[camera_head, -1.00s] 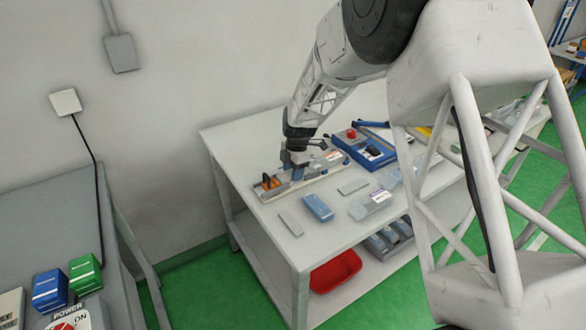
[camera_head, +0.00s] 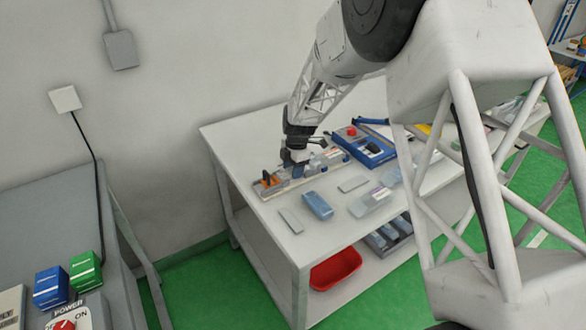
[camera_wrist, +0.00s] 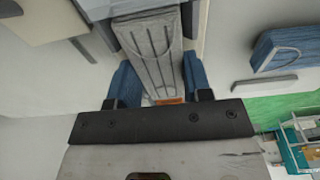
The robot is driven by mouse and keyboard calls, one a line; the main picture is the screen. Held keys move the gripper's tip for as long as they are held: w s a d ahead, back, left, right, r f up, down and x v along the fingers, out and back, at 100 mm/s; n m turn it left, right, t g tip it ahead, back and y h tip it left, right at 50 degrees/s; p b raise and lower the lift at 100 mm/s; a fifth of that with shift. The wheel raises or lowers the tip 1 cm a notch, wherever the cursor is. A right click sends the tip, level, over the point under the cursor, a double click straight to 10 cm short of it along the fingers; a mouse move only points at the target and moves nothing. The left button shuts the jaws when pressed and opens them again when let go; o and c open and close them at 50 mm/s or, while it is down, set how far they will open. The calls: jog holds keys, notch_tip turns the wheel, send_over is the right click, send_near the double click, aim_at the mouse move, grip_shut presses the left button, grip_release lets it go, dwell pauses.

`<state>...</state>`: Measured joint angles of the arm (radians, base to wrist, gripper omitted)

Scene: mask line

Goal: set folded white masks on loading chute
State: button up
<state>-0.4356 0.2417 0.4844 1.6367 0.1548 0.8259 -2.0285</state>
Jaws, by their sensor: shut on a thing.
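My gripper (camera_head: 292,167) is low over the loading chute (camera_head: 283,191), a long pale rail with an orange part at its left end, on the white table. In the wrist view the blue fingers of my gripper (camera_wrist: 163,85) are shut on a pale grey ridged piece, which looks like a folded white mask (camera_wrist: 155,50). It lies lengthwise between them. In the head view the gripper hides it, and I cannot tell whether it touches the chute. A flat pale piece (camera_head: 291,221) and another (camera_head: 353,184) lie on the table in front of the chute.
A blue block (camera_head: 318,205) and a grey-white pack (camera_head: 370,202) lie on the table's front part. A blue device with a red button (camera_head: 370,147) stands behind to the right. A red bin (camera_head: 336,269) is on the lower shelf. The table's left end is clear.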

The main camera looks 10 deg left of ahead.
jog(key=shift+f, duration=0.15)
dwell(0.5)
jog(key=o, duration=1)
jog(key=shift+c, duration=0.2)
jog(key=shift+r, duration=0.3)
jog(key=shift+r, duration=0.35)
jog(key=shift+r, duration=0.55)
jog(key=shift+r, duration=2.85)
